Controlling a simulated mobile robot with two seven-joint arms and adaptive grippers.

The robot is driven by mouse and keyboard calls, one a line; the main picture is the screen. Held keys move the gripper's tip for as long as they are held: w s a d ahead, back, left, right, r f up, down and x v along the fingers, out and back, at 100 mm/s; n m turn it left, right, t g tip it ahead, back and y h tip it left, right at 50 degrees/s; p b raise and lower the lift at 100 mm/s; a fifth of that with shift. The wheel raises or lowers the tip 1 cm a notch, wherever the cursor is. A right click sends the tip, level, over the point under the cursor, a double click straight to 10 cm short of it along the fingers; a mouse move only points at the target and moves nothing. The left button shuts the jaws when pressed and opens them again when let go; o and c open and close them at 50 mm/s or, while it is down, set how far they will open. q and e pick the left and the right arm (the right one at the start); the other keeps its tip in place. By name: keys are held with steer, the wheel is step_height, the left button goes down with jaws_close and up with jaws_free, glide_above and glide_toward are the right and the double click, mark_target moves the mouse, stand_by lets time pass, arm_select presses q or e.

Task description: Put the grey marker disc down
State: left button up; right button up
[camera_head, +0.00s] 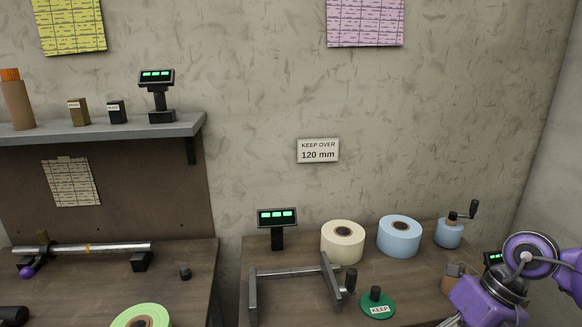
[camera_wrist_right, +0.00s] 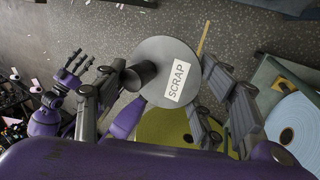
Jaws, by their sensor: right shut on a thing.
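The grey marker disc (camera_wrist_right: 165,52), labelled SCRAP and with a dark knob, shows in the right wrist view. It lies between the fingers of my right gripper (camera_wrist_right: 165,105), which is shut on it and holds it over the floor side of the view. In the head view my right arm is at the lower right; its fingers and the grey disc are not visible there. A purple and grey hand, seemingly my left gripper (camera_wrist_right: 78,70), shows at the left of the wrist view, too small to judge its opening.
In the head view a green KEEP disc (camera_head: 378,306) lies on the right bench, near a metal stand (camera_head: 300,272). A cream roll (camera_head: 342,242), a blue roll (camera_head: 400,236) and a small crank-handled roll (camera_head: 449,234) stand behind. A green roll (camera_head: 142,317) is at lower left.

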steer(key=a+n+g, duration=0.1)
steer(key=n, duration=0.2)
steer(key=a+n+g+h, duration=0.1)
steer(key=a+n, duration=0.1)
steer(key=n, duration=0.1)
steer(key=a+n+g+p, duration=0.1)
steer(key=n, duration=0.1)
steer(key=shift+s+a+r+n, duration=0.15)
steer(key=shift+s+r+n, duration=0.2)
steer(key=shift+s+n, duration=0.05)
arm_select(q)
steer(key=r+p, duration=0.1)
steer(key=w+r+p, duration=0.1)
steer(key=r, duration=0.1)
steer(key=r+p, duration=0.1)
steer(key=r, duration=0.1)
steer(key=shift+w+d, duration=0.15)
steer(key=shift+w, duration=0.2)
arm_select(e)
steer(key=s+a+r+n+t+h, duration=0.1)
steer(key=a+r+n+h, duration=0.2)
steer(key=n, duration=1)
steer(key=s+a+r+n+t+h, duration=0.1)
steer(key=a+r+n+h, duration=0.3)
steer(key=n, duration=0.9)
steer(key=shift+a+n+t+h, duration=0.4)
steer(key=shift+t+h, duration=0.2)
steer(key=shift+h, duration=0.2)
